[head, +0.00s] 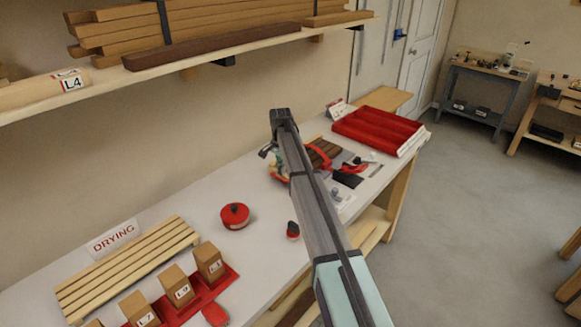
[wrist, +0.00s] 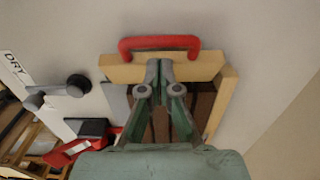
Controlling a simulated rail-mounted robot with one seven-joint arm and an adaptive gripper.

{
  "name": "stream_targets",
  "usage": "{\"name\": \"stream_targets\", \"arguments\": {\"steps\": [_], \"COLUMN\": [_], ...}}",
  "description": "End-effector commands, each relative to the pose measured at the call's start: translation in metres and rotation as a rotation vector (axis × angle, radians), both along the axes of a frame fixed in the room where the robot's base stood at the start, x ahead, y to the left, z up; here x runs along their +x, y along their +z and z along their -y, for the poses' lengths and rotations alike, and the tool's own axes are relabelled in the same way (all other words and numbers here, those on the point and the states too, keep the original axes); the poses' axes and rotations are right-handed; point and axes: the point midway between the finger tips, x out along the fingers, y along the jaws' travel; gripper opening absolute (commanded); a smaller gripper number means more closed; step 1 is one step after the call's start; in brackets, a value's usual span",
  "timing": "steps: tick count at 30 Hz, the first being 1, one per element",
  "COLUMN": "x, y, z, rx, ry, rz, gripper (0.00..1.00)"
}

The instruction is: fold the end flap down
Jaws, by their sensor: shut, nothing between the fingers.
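My gripper (wrist: 159,70) is shut and empty in the centre of the wrist view. Its fingertips overlap a light wooden end board (wrist: 116,68), which looks like the end flap; whether they touch it I cannot tell. A red handle (wrist: 160,42) runs along the board's far side. The board is at one end of a wooden frame (wrist: 228,90) with dark slats (wrist: 203,108) inside, partly hidden by my fingers. The flap's angle is unclear. In the head view my arm hides much of this spot, and dark slats (head: 322,150) show beside it.
A red tray (head: 378,130) stands at the bench's far end. Nearer are a round red container (head: 235,215), a drying rack (head: 128,266) and labelled wooden blocks (head: 178,287). A shelf (head: 200,57) with timber overhangs the bench. Small red and black tools (wrist: 85,138) lie beside the frame.

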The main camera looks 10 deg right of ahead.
Motion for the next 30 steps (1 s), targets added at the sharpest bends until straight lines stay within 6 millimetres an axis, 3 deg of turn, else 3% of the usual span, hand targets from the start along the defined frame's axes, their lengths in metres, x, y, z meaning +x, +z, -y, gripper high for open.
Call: {"name": "stream_targets", "arguments": {"steps": [30], "x": [0.001], "y": [0.089], "z": [0.000], "rx": [0.000], "ry": [0.000], "rz": [0.000], "gripper": [0.00]}}
